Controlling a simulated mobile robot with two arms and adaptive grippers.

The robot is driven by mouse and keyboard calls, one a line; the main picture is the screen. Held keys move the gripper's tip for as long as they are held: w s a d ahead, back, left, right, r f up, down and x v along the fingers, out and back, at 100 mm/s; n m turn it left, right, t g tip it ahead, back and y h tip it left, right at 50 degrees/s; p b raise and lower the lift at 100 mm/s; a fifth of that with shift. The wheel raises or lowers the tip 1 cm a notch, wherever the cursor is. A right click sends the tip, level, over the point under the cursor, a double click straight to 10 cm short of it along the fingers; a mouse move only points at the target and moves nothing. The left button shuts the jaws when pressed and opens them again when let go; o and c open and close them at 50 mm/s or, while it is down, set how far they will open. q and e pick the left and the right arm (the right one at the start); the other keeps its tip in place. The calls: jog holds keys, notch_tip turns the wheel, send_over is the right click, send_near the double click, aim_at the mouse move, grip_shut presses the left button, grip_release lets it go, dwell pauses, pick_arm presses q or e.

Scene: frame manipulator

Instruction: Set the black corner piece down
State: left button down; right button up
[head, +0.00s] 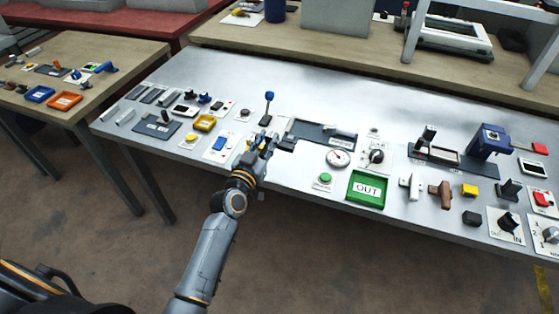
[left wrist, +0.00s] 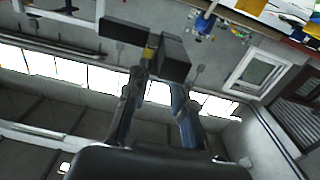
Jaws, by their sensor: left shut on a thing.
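My left gripper (head: 257,143) is over the front edge of the grey metal table (head: 225,85), left of the dark labelled tray (head: 310,128). In the left wrist view the gripper (left wrist: 160,72) is shut on the black corner piece (left wrist: 173,57), a dark L-shaped block with one arm reaching to the upper left. In the head view the piece is mostly lost against the fingers, and I cannot tell whether it touches the table. My right gripper is not in view.
A blue-knobbed lever (head: 269,97) stands just behind the gripper. A blue button panel (head: 219,145) is to its left. A round gauge (head: 339,158), a green button (head: 325,179) and a green OUT tray (head: 368,188) lie to the right. The table's back strip is clear.

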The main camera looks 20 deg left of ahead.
pick_arm(q)
jog(key=w+f+b, duration=0.1)
jog(key=f+b, duration=0.1)
jog(key=w+d+f+b, duration=0.1)
jog(key=w+f+b, duration=0.1)
jog(key=shift+w+d+f, duration=0.1)
jog(key=shift+w+f, duration=0.05)
jog(key=shift+f, duration=0.15)
jog(key=shift+w+d+f+b, duration=0.2)
jog(key=shift+w+f+b, duration=0.2)
jog(key=shift+w+b, duration=0.15)
jog(key=shift+w+f+b, duration=0.1)
jog(key=shift+f+b, duration=0.15)
jog(key=shift+b, duration=0.1)
notch_tip(320, 180, down, 3)
jog(key=b, duration=0.2)
jog(key=shift+w+d+r+b, duration=0.1)
jog(key=shift+w+b, duration=0.05)
jog(key=shift+b, duration=0.2)
jog(key=shift+f, duration=0.2)
jog(key=c, duration=1.1)
grip_release()
jog(key=shift+c, duration=0.2)
jog(key=shift+b, duration=0.3)
